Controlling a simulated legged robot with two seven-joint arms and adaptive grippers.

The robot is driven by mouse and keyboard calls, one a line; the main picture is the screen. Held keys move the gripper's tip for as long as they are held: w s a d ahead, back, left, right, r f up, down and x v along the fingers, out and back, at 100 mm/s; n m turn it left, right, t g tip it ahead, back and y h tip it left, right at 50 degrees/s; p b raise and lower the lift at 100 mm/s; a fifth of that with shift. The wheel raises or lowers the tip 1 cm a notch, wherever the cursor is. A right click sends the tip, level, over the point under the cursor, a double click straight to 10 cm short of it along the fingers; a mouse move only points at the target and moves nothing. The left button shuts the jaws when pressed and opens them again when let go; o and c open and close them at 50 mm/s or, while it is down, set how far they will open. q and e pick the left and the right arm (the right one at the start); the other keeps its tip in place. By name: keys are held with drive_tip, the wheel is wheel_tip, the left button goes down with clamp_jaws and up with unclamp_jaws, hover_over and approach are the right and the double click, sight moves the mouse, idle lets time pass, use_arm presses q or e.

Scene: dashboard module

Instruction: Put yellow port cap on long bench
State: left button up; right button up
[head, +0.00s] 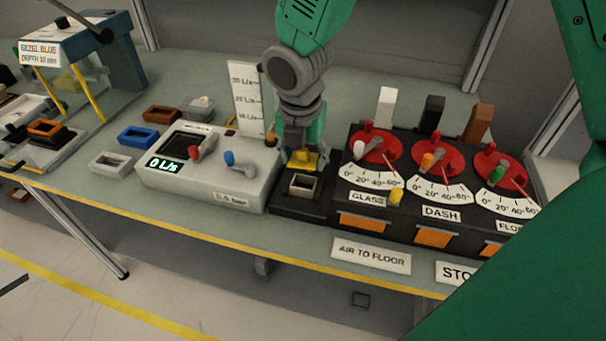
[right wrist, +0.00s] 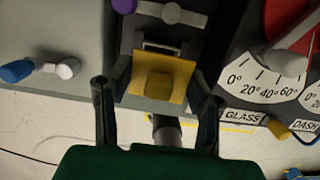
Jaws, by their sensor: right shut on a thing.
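The yellow port cap (head: 303,160) is a square yellow plate with a raised block in its middle. It is between the fingers of my right gripper (head: 302,150), above a dark module with a square open port (head: 303,185). In the right wrist view the cap (right wrist: 160,84) sits between the two dark fingers of the right gripper (right wrist: 158,100), which is shut on it. I cannot tell whether the cap still touches the module behind it. The long bench (head: 107,184) is a grey-green top with a yellow front edge. My left gripper is not in view.
A grey flow meter box (head: 215,180) with levers stands left of the port module. A black panel with red dials (head: 375,150) stands to the right. Blue (head: 138,137), brown and white small frames lie further left. Bare bench top shows at the front left.

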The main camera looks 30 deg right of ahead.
sight(304, 177)
wheel_tip(304, 177, down, 4)
drive_tip(key=shift+s+r+p, duration=0.15)
drive_tip(key=shift+r+p, duration=0.05)
drive_tip(key=shift+p, duration=0.15)
drive_tip(key=shift+f, duration=0.4)
drive_tip(key=shift+f, duration=0.45)
drive_tip(key=o, duration=0.8)
drive_tip(key=shift+o, duration=0.2)
